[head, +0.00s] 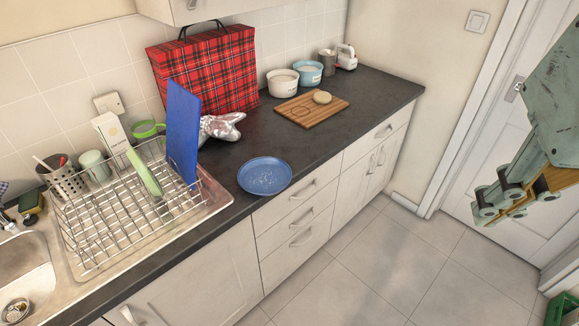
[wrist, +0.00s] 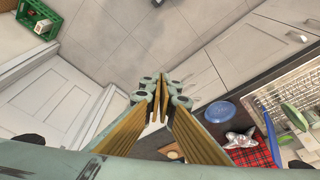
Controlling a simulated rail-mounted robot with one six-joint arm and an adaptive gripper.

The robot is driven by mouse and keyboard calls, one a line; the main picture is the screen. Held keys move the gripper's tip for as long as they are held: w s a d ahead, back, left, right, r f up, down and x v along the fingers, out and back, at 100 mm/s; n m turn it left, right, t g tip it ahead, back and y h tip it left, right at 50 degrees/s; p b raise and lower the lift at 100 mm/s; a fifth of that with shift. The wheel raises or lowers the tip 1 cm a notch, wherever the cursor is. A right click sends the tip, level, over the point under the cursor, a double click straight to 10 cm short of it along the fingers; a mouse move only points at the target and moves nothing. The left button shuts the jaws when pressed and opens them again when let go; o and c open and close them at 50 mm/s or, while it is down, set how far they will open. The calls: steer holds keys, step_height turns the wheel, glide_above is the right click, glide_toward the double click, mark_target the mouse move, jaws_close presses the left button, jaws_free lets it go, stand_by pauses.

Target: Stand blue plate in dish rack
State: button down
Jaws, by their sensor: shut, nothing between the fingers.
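The blue plate (head: 265,176) lies flat on the dark counter near its front edge, just right of the dish rack. It also shows in the wrist view (wrist: 220,112). The wire dish rack (head: 125,217) stands on the steel drainer beside the sink. A blue board (head: 183,130) stands upright at the rack's right end, and a green-handled item (head: 144,172) lies in the rack. My gripper (head: 490,205) is at the right of the head view, over the floor by the door, far from the plate. In the wrist view its fingers (wrist: 160,95) are closed together and empty.
A foil-like silver package (head: 221,127) and a red plaid bag (head: 205,70) stand behind the plate. A wooden board (head: 311,107) with a round item, two bowls (head: 283,82) and a mug sit farther right. The counter right of the plate is clear. A green crate (head: 563,309) stands on the floor.

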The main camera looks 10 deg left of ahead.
steer(key=shift+m+t, duration=0.3)
steer(key=shift+s+d+f, duration=0.15)
steer(key=shift+s+f, duration=0.15)
steer(key=shift+s, duration=0.4)
steer(key=shift+s+d+f, duration=0.2)
steer(key=shift+s+f, duration=0.1)
steer(key=shift+s, duration=0.35)
steer(key=shift+s+d+f, duration=0.15)
steer(key=shift+s+f, duration=0.15)
steer(key=shift+s, duration=0.4)
